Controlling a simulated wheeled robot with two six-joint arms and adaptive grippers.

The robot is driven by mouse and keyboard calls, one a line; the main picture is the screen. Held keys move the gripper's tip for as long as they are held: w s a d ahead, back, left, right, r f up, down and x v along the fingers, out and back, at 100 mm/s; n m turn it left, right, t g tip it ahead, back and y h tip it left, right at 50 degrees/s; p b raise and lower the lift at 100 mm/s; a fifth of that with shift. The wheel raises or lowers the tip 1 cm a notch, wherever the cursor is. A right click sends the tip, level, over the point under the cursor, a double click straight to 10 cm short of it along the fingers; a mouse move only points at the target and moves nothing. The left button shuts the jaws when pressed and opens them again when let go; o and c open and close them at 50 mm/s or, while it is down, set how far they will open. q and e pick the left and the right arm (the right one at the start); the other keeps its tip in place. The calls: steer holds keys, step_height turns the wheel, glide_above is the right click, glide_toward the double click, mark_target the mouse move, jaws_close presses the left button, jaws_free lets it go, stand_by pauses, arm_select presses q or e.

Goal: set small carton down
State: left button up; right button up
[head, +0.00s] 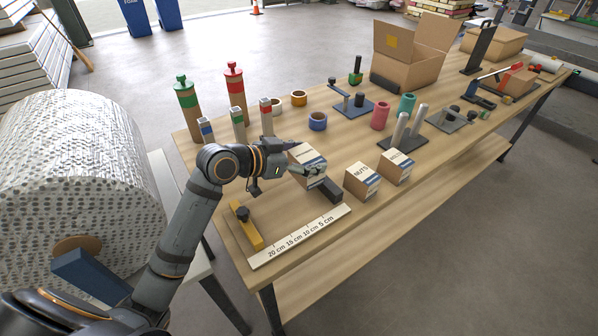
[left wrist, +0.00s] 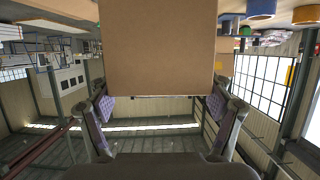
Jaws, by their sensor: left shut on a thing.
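My left gripper (head: 300,172) is shut on a small carton (head: 311,157), a brown box with a white and blue label. The carton is over the near part of the wooden table (head: 290,228); whether its base touches the top I cannot tell. In the left wrist view the plain brown face of the carton (left wrist: 158,50) fills the upper middle, between the two fingers (left wrist: 160,108). Two similar cartons stand to its right, one nearer (head: 362,181) and one farther (head: 396,167). My right gripper is not in view.
A dark block (head: 330,191) lies close in front of the held carton. A ruler strip (head: 299,236) and a yellow tool (head: 247,228) lie near the front left. Tape rolls (head: 318,121), tall capped tubes (head: 236,88) and an open box (head: 408,55) stand farther back.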

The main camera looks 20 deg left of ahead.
arm_select(q)
steer(key=w+f, duration=0.1)
steer(key=w+a+f, duration=0.1)
steer(key=f, duration=0.1)
steer(key=w+a+f, duration=0.1)
steer(key=f, duration=0.1)
steer(key=shift+w, duration=0.1)
steer(key=f, duration=0.3)
steer(key=shift+w+a+f+p, duration=0.1)
steer(key=shift+w+p, duration=0.1)
steer(key=shift+p, duration=0.2)
steer(key=shift+f, duration=0.2)
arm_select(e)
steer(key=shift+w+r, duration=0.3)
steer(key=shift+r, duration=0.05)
arm_select(q)
steer(key=shift+f, duration=0.1)
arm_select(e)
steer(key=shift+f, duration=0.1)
arm_select(q)
steer(key=o, duration=1.4)
